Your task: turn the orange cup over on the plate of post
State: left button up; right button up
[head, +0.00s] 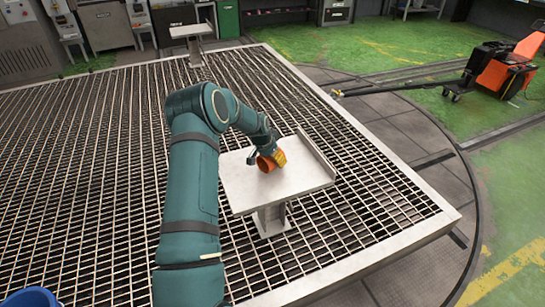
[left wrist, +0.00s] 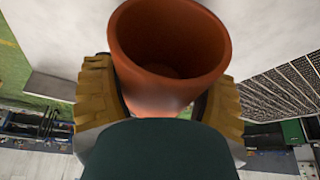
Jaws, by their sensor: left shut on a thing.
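The orange cup (head: 265,164) is held in my left gripper (head: 277,158) over the light grey plate of the post (head: 300,184). In the head view the cup lies tilted close to the plate; I cannot tell if it touches. In the left wrist view the cup (left wrist: 168,45) shows its open mouth and looks empty inside. The yellow fingers of my left gripper (left wrist: 163,105) press on its two sides. The cup's base is hidden behind my wrist. My right gripper is not in view.
The plate has a raised lip (head: 316,156) along its right side. The post stands on a wide metal grating (head: 350,215). Another post with a plate (head: 192,30) stands farther back. A blue container (head: 30,297) shows at the bottom left. The plate's front is clear.

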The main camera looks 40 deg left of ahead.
pick_arm(q)
jog(key=shift+f, duration=0.2)
jog(key=o, duration=1.2)
jog(key=v, duration=1.2)
jog(key=shift+s, duration=0.1)
